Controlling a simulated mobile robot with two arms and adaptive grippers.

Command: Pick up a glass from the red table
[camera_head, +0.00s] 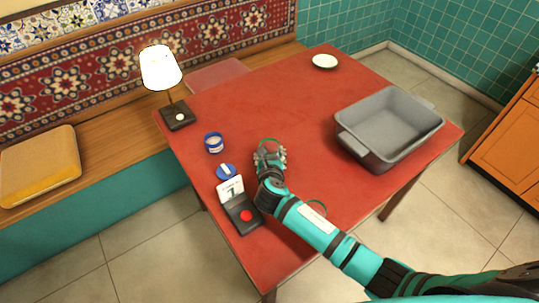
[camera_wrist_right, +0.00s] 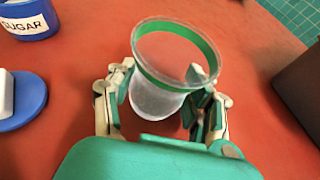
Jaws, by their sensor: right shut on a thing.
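The red table (camera_head: 250,102) fills the middle of the head view. My right gripper (camera_head: 269,152) is over its left-centre part. In the right wrist view my right gripper (camera_wrist_right: 160,98) is shut on a clear glass (camera_wrist_right: 158,100) with a green band below its rim, one finger on each side. The glass looks upright; I cannot tell whether it touches the table. In the head view only its green rim (camera_head: 269,142) shows beyond the gripper. My left gripper is not in view.
A blue sugar pot (camera_head: 214,143), a blue lid (camera_head: 226,171) and a black stand with a number card (camera_head: 242,214) are left of the gripper. A grey tub (camera_head: 372,148) is at right, a white saucer (camera_head: 325,62) at the back. The table's back middle is clear.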

